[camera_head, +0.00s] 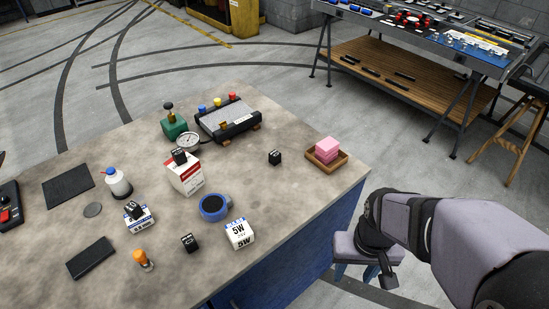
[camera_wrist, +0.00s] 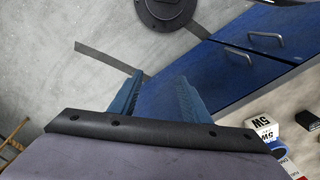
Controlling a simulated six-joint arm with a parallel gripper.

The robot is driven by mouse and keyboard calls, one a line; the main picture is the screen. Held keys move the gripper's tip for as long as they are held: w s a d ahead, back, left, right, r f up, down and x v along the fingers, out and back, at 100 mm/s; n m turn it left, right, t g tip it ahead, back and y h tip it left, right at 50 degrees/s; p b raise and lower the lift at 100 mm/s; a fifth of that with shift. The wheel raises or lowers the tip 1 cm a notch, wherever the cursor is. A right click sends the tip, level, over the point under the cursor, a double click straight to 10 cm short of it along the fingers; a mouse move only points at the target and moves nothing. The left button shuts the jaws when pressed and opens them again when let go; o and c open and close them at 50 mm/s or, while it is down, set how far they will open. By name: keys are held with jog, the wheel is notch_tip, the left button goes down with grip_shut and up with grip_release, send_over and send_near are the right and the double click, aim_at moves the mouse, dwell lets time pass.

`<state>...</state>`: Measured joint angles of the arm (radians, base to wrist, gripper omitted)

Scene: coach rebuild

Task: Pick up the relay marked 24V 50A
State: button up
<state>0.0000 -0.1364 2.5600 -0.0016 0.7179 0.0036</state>
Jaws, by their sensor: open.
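Several small black relay-like blocks are on the workbench in the head view. One black block (camera_head: 275,157) stands alone right of centre. Another black block (camera_head: 189,243) stands near the front. A black block (camera_head: 180,155) sits on a red-and-white box, and a black block (camera_head: 133,210) sits on a blue-and-white box. Their markings are too small to read, so I cannot tell which is 24V 50A. My gripper (camera_head: 354,272) is open and empty, beyond the bench's right edge. Its blue fingers show apart in the wrist view (camera_wrist: 134,76).
The workbench (camera_head: 285,205) also holds a 5W box (camera_head: 240,235), a blue ring-shaped item (camera_head: 214,207), a wooden tray (camera_head: 340,164) with pink blocks, a gauge (camera_head: 188,141) and a white bottle (camera_head: 118,183). The bench top's right part is mostly clear. Blue drawers (camera_wrist: 268,40) face my gripper.

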aim_at(278, 158)
jog(key=shift+o, duration=0.5)
